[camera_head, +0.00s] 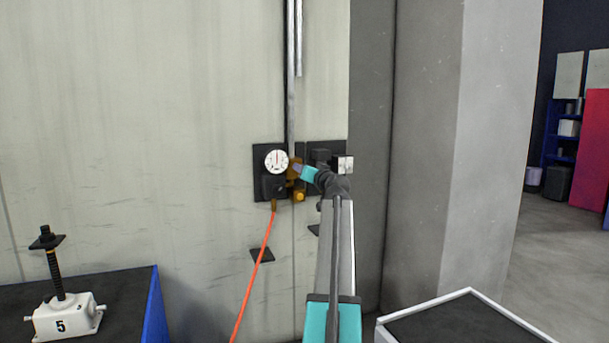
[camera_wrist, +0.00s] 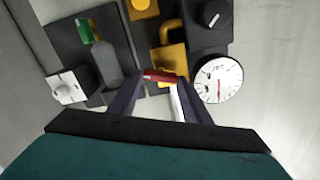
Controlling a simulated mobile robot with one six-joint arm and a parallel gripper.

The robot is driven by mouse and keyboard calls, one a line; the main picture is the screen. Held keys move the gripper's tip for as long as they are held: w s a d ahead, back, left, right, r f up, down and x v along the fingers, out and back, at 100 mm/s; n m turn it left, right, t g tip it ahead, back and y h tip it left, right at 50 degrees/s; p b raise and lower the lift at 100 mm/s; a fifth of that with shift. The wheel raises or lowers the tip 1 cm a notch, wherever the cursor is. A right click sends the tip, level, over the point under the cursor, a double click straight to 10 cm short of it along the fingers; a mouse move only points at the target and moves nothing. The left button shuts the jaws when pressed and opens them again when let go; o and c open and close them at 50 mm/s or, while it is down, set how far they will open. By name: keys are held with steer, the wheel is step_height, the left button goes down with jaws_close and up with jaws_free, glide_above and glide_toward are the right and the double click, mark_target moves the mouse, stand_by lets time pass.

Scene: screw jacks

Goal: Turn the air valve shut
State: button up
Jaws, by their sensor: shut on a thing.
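The air valve (camera_head: 292,176) is a yellow-brass fitting on a dark wall plate, just right of a round white gauge (camera_head: 277,160). In the wrist view, its yellow body (camera_wrist: 172,62) stands left of the gauge. A small red handle (camera_wrist: 160,75) shows between my fingertips. My gripper (camera_head: 298,168) reaches up to the valve from the right; in the wrist view my gripper (camera_wrist: 160,88) is shut on the handle. A pale strip (camera_wrist: 177,103) beside the right finger is unclear. The fingers hide part of the handle.
A dark regulator (camera_head: 273,187) sits below the gauge, with an orange hose (camera_head: 257,272) hanging from it. A white switch block (camera_wrist: 67,87) and a green part (camera_wrist: 85,30) are close left of my fingers in the wrist view. A screw jack (camera_head: 65,315) stands on the left bench.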

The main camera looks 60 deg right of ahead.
steer(key=shift+d+r+m+p, duration=0.1)
steer(key=shift+m+p, duration=0.55)
steer(key=shift+m, duration=2.8)
steer(key=shift+d+m+p, duration=0.1)
steer(key=shift+m+p, duration=0.5)
steer(key=shift+m, duration=2.85)
steer(key=o, duration=1)
steer(key=shift+o, duration=0.2)
steer(key=shift+f, duration=0.2)
steer(key=shift+s+a+f, duration=0.1)
steer(key=b+v, duration=0.3)
steer(key=v, duration=1)
steer(key=shift+s+a, duration=0.25)
